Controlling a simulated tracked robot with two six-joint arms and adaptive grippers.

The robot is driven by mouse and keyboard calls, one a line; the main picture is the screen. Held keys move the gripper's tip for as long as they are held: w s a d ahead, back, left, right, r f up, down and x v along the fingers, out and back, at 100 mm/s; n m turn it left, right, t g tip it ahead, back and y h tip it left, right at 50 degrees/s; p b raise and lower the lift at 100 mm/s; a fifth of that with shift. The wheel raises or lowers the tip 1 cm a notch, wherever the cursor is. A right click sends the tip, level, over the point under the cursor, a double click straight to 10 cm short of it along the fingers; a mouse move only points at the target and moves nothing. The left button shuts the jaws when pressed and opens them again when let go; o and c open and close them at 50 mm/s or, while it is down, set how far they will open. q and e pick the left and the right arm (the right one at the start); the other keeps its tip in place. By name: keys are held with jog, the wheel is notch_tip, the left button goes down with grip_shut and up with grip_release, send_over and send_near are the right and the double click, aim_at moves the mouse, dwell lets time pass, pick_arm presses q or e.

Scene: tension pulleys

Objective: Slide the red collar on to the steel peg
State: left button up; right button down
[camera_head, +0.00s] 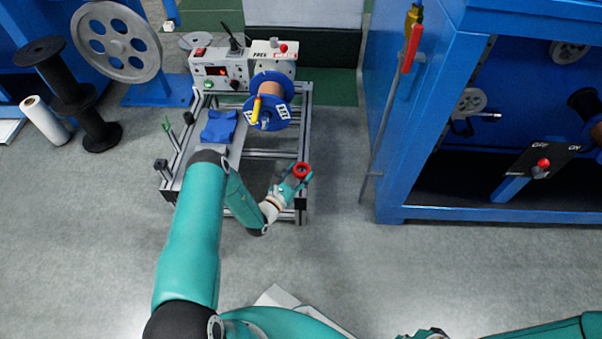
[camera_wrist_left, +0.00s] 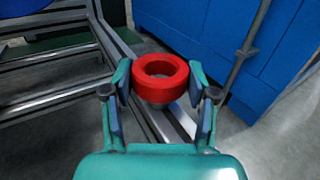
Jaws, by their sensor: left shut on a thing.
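The red collar (camera_head: 302,169) is a thick ring, held at the front right corner of the metal frame. My left gripper (camera_head: 296,179) is shut on it. In the left wrist view the collar (camera_wrist_left: 160,80) sits between the two fingertips of the left gripper (camera_wrist_left: 160,88), one on each side, with its hole facing up. A small grey part shows just under the collar, above a frame rail. I cannot tell whether it is the steel peg, and I see no other clear peg. Part of my right arm shows at the bottom edge, without clear fingers.
The metal frame (camera_head: 303,135) carries a blue spool (camera_head: 268,100), a blue block (camera_head: 218,127) and a control box (camera_head: 221,69). A blue cabinet (camera_head: 425,160) stands to the right, with a thin leaning rod (camera_head: 386,125). Black spools (camera_head: 72,98) stand at left. The floor in front is mostly clear.

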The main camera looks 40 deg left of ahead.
pick_arm(q)
jog(key=shift+f, duration=0.15)
dwell(0.3)
jog(key=shift+f+b, duration=1.2)
jog(key=shift+f, duration=0.1)
jog(key=shift+f, duration=0.1)
jog(key=o, duration=1.2)
jog(key=shift+o, duration=0.2)
jog(key=shift+d, duration=0.1)
jog(key=shift+s, duration=0.15)
jog(key=s, duration=1.1)
jog(key=shift+s, duration=0.35)
